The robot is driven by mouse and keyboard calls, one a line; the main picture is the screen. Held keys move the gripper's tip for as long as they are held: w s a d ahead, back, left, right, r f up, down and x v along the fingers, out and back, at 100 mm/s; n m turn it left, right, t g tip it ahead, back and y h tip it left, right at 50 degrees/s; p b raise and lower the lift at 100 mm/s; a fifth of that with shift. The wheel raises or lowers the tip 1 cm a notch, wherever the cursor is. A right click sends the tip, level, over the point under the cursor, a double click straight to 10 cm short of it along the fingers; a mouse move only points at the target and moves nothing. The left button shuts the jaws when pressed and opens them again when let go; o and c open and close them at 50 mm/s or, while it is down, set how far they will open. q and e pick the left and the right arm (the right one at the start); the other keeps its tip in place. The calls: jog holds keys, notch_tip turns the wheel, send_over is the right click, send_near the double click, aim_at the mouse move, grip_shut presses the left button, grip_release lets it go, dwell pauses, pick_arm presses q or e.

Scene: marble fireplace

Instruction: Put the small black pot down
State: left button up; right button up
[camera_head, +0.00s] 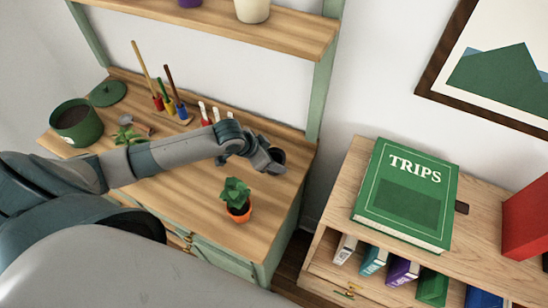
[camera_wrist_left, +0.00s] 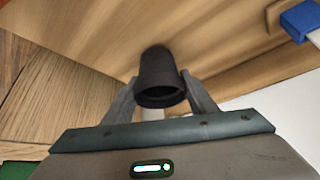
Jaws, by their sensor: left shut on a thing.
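The small black pot (camera_head: 278,157) is at the right end of the wooden bench top in the head view. My left gripper (camera_head: 266,162) is shut on it, partly covering it. In the left wrist view the dark pot (camera_wrist_left: 160,72) sits between the two fingers of my left gripper (camera_wrist_left: 160,85), its open rim towards the camera. The wooden surface lies just beyond the pot. I cannot tell whether its base touches the bench. My right gripper is not in view.
The bench top (camera_head: 200,220) also bears an orange pot with a green plant (camera_head: 238,205), a green pot (camera_head: 76,122) and several small coloured tools (camera_head: 182,112). A shelf (camera_head: 200,20) hangs above. A lower bookcase with a green book (camera_head: 405,195) stands to the right, across a gap.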

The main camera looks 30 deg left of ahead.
pick_arm(q)
jog(key=shift+f, duration=0.15)
jog(key=o, duration=1.1)
jog(key=shift+c, duration=0.2)
jog(key=shift+s+a+r, duration=0.15)
jog(key=shift+s+r, duration=0.05)
jog(key=shift+r, duration=0.3)
jog(key=b+v, duration=0.2)
jog(key=v, duration=0.9)
jog(key=shift+s, duration=0.1)
